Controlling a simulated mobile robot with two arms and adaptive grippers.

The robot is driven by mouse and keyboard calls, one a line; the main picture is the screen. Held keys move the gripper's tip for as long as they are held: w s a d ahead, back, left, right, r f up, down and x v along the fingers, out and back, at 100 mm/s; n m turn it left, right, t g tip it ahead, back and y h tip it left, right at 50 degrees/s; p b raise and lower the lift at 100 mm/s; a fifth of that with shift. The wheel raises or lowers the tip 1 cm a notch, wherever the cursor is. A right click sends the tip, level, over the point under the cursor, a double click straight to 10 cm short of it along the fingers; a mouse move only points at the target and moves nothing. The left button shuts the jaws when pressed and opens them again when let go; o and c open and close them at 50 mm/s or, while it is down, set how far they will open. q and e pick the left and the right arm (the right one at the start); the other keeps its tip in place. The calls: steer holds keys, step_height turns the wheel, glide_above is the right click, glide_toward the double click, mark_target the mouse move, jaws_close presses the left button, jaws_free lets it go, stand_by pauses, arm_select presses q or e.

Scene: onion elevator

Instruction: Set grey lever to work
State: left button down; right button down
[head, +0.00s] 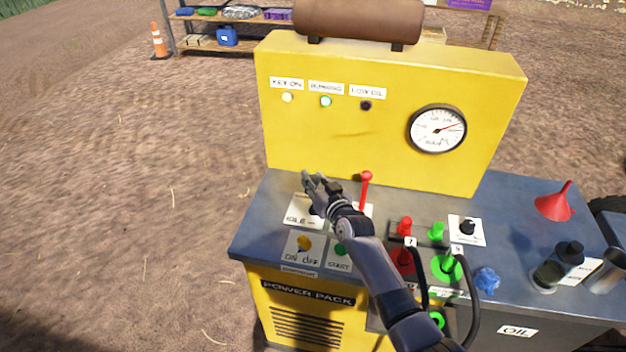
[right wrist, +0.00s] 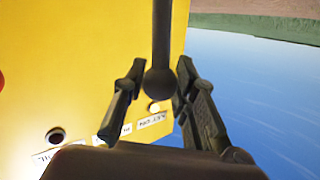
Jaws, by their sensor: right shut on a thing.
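The grey lever (right wrist: 161,45) shows in the right wrist view as a dark rod with a round knob. The knob sits between the two fingers of my right gripper (right wrist: 162,75), which is shut on the lever. In the head view my right gripper (head: 314,183) is over the panel by the IDLE label (head: 298,211), and it and my arm hide most of the lever. My left gripper is not in view.
A red lever (head: 365,185) stands close right of my gripper. The yellow housing (head: 330,145) rises behind, with a gauge (head: 437,129). A red funnel (head: 556,203) stands at right.

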arm_select(q)
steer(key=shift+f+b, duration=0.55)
steer(key=shift+b, duration=0.35)
arm_select(e)
steer(key=shift+w+d+f+m+g, duration=0.1)
steer(key=shift+w+d+m+g, duration=0.15)
steer(key=shift+w+g, duration=0.4)
steer(key=shift+w+d+f+m+g, duration=0.1)
steer(key=shift+w+d+m+g, duration=0.15)
steer(key=shift+w, duration=0.65)
steer(key=shift+w+d+f+m+g, duration=0.1)
steer(key=shift+w+d+m+g, duration=0.2)
steer(key=shift+w, duration=0.5)
steer(key=c, duration=1.3)
jaws_free()
steer(key=shift+w, duration=0.15)
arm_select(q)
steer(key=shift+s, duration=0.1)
